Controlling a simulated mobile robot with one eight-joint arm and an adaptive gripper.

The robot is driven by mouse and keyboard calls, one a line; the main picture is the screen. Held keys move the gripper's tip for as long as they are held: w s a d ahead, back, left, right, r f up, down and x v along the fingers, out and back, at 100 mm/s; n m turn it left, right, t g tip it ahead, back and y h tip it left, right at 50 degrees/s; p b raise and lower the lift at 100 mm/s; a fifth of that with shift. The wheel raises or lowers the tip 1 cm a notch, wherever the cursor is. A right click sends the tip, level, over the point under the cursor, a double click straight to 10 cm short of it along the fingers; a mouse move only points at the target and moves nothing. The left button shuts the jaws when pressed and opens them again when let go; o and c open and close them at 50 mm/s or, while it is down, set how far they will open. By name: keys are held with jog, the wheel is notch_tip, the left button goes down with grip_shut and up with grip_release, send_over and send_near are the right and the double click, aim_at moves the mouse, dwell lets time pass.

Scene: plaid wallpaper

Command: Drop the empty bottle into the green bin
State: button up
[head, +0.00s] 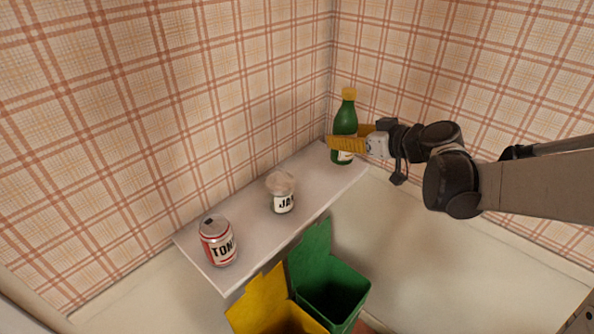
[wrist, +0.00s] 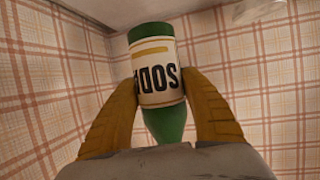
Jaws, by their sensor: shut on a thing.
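The green bottle (head: 346,115) has a yellow cap and a pale label, and is upright at the far right end of the shelf. I cannot tell whether its base touches the shelf. My gripper (head: 347,141) reaches in from the right with its yellow fingers around the bottle's lower half. In the wrist view the bottle (wrist: 158,75) is between the two fingers (wrist: 162,98), label upside down with "SODA" partly readable. The gripper is shut on it. The green bin (head: 310,257) stands below the shelf's front edge, lid raised and opening dark.
A white shelf (head: 247,213) runs along the left wall. On it are a jar (head: 282,193) in the middle and a red-and-white can (head: 217,241) at the near end. A yellow bin (head: 262,300) stands left of the green one. The floor to the right is clear.

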jog(key=shift+w+a+f+b, duration=0.55)
jog(key=shift+a+f+b, duration=0.2)
jog(key=shift+a+f, duration=0.8)
jog(key=shift+w+a+f+b, duration=0.5)
jog(key=shift+a+f+b, duration=0.25)
jog(key=shift+a+f, duration=0.8)
jog(key=shift+w+a+f+b, duration=0.65)
jog(key=shift+a+f, duration=0.65)
jog(key=shift+f, duration=0.5)
jog(key=shift+s, duration=0.1)
jog(key=shift+f, duration=0.2)
jog(key=o, duration=1.3)
jog(key=shift+r, duration=0.15)
